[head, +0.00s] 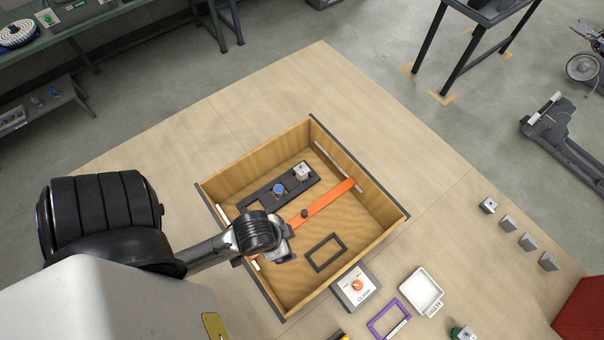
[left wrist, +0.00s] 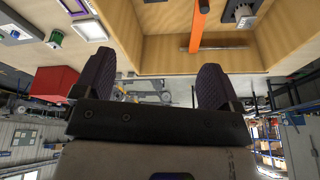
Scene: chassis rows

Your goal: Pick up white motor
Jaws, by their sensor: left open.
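The white motor (head: 302,171) stands upright in the far end of a black holder (head: 262,200) inside a wooden box (head: 224,175). A blue-topped motor (head: 279,190) stands in the same holder, nearer my left arm. My left gripper (head: 284,250) is over the box's near-left part, apart from the white motor. In the left wrist view its two dark fingers (left wrist: 154,75) are spread wide with nothing between them. A grey toothed part (left wrist: 243,12) at that view's top edge may be the white motor; I cannot tell. My right gripper is not in view.
An orange bar (head: 330,198) with a dark knob crosses the box, close to the holder. An empty black frame (head: 326,252) lies on the box floor. Outside are a clamp control box (head: 356,288), a white tray (head: 421,291), a purple frame (head: 388,319) and several grey blocks (head: 508,222).

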